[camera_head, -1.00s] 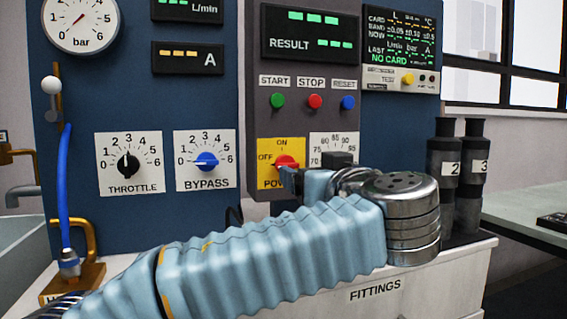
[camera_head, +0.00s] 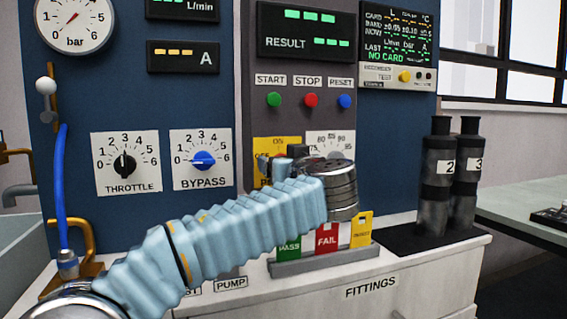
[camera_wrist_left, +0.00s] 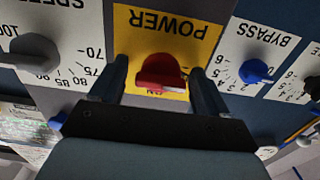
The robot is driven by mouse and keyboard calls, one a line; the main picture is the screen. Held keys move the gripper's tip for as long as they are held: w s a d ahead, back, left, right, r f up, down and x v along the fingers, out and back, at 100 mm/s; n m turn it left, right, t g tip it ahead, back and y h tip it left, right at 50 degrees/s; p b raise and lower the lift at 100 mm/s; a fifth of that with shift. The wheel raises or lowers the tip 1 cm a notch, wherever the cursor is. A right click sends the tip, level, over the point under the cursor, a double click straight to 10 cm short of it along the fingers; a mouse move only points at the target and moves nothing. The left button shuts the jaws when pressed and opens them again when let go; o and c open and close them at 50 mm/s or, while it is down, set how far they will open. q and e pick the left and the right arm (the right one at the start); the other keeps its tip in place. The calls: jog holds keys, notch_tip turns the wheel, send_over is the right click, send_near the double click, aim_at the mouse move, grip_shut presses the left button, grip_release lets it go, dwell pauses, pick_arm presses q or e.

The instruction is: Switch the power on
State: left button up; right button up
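The yellow POWER panel (camera_head: 264,147) is on the grey cabinet front in the head view; my gripper hides its lower part and the knob there. In the left wrist view, upside down, the panel (camera_wrist_left: 180,25) shows a red knob (camera_wrist_left: 162,76) with its bar lying roughly level. ON is partly visible just below it; OFF is not visible. My left gripper (camera_head: 275,168) is at the panel. In the wrist view its two fingers (camera_wrist_left: 160,82) are apart, one on each side of the knob, with gaps visible. My right gripper is not in view.
The START (camera_head: 274,99), STOP (camera_head: 311,100) and RESET (camera_head: 345,101) buttons are above. The blue BYPASS knob (camera_head: 203,160) and a speed dial (camera_head: 330,144) flank the panel. Below is a tray (camera_head: 325,259) of PASS and FAIL tags. Dark cylinders (camera_head: 436,185) stand right.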

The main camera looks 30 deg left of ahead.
pick_arm(q)
jog(key=c, duration=1)
jog(key=shift+m, duration=0.3)
jog(key=m, duration=0.4)
jog(key=shift+r, duration=0.1)
jog(key=m, duration=0.4)
jog(key=shift+d+m+p, duration=0.1)
jog(key=shift+m+p, duration=0.2)
jog(key=shift+p, duration=0.1)
jog(key=m+p, duration=0.1)
jog(key=m, duration=0.4)
jog(key=shift+w+p, duration=0.1)
jog(key=shift+p, duration=0.2)
jog(key=shift+m+p, duration=0.55)
jog(key=shift+m, duration=1.35)
jog(key=shift+f, duration=0.2)
